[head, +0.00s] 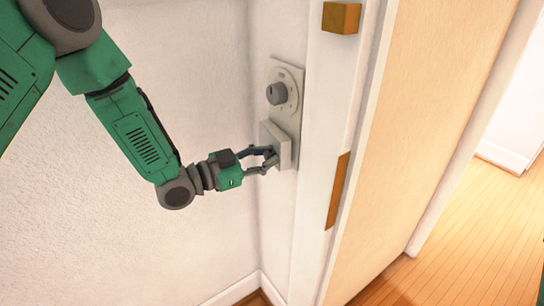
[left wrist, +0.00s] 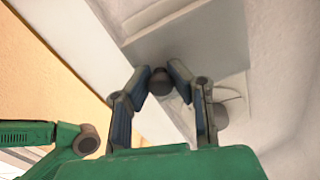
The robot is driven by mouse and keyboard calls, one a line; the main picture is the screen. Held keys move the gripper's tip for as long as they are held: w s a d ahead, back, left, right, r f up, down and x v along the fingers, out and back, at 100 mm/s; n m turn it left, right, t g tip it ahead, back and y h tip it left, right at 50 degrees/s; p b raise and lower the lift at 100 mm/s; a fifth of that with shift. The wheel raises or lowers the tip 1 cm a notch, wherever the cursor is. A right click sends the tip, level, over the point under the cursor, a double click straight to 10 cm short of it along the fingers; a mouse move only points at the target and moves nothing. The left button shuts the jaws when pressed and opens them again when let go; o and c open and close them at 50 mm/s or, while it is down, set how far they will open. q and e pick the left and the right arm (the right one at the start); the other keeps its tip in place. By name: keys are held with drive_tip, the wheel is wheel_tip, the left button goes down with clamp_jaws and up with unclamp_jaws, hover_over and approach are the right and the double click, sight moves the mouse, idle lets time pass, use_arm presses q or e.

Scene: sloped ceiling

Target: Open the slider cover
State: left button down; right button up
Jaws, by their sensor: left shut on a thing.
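A pale wall plate (head: 292,75) carries a grey round knob (head: 276,93) near its top. The slider cover (head: 286,148), a pale box-like block, sits on the plate below that knob. It also shows as a flat grey face in the left wrist view (left wrist: 205,45). My left gripper (head: 272,157) is at the cover's front. Its fingers (left wrist: 160,76) are closed around a small dark round grip (left wrist: 160,84) at the cover, which partly hides behind them. The grey knob shows beyond the right finger in the wrist view (left wrist: 221,116). My right gripper is out of view.
A white door frame (head: 325,85) stands just right of the plate, with brass-coloured pieces (head: 338,190) on it. A beige door panel (head: 430,110) lies further right. The textured wall (head: 185,85) left of the plate is bare. Wooden floor (head: 480,220) shows at lower right.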

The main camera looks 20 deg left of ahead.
use_arm(q)
drive_tip(key=shift+s+a+r+m+g+h+b, duration=0.1)
drive_tip(key=shift+a+m+g+h+b, duration=0.05)
drive_tip(key=shift+a+m+g+h, duration=0.7)
drive_tip(key=shift+s+a+r+m+g+h+b, duration=0.1)
drive_tip(key=shift+a+m+g+h, duration=0.4)
drive_tip(key=shift+g, duration=0.6)
drive_tip(key=shift+s+a+r+m+g+h+b, duration=0.15)
drive_tip(key=shift+a+m+g+h, duration=0.4)
drive_tip(key=shift+m+g, duration=0.35)
drive_tip(key=shift+w, duration=0.1)
drive_tip(key=c, duration=1.4)
unclamp_jaws()
drive_tip(key=shift+o, duration=0.2)
drive_tip(key=shift+s+a+f, duration=0.1)
drive_tip(key=shift+s, duration=0.15)
wheel_tip(320, 180, up, 10)
